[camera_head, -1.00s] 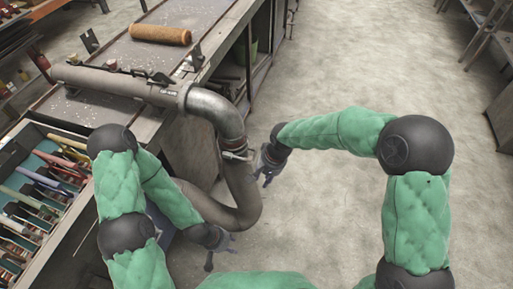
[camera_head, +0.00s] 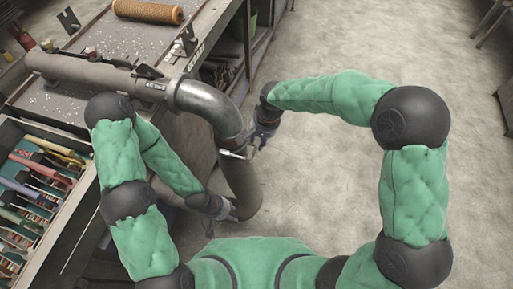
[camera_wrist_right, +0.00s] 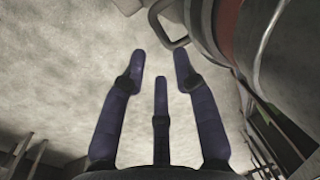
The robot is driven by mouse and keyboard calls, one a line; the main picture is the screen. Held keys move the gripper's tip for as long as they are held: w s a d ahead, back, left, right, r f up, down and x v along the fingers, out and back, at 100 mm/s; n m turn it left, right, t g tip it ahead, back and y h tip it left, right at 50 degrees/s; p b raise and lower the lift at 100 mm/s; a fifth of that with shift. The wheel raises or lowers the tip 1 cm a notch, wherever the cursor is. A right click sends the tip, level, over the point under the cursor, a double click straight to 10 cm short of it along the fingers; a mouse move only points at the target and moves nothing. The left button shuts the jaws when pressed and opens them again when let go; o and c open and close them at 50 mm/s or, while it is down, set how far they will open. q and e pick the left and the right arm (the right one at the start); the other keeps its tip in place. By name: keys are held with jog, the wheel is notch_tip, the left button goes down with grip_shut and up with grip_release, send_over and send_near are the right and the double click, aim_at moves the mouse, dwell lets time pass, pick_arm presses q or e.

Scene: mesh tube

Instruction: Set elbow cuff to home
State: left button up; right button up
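A shiny metal elbow (camera_head: 207,101) joins the grey pipe on the bench to a hose (camera_head: 240,190) that hangs down beside it. The cuff with a light metal lever (camera_head: 236,153) sits where elbow and hose meet. In the right wrist view a looped handle (camera_wrist_right: 168,24) and a red band (camera_wrist_right: 228,22) show at top right. My right gripper (camera_head: 263,142) is just right of the cuff; its fingers (camera_wrist_right: 160,68) are spread and empty, pointing past the handle. My left gripper (camera_head: 219,221) is by the lower hose with fingers apart; contact with the hose is unclear.
The grey pipe (camera_head: 80,70) lies along the workbench (camera_head: 115,38), with a tan roller (camera_head: 147,11) behind it. A tool drawer (camera_head: 40,190) stands open at left, near my left arm. The floor (camera_head: 330,40) at right is clear.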

notch_tip(320, 180, down, 6)
jog(key=a+b, duration=0.1)
jog(key=shift+w+b, duration=0.15)
jog(key=shift+b, duration=0.25)
grip_shut()
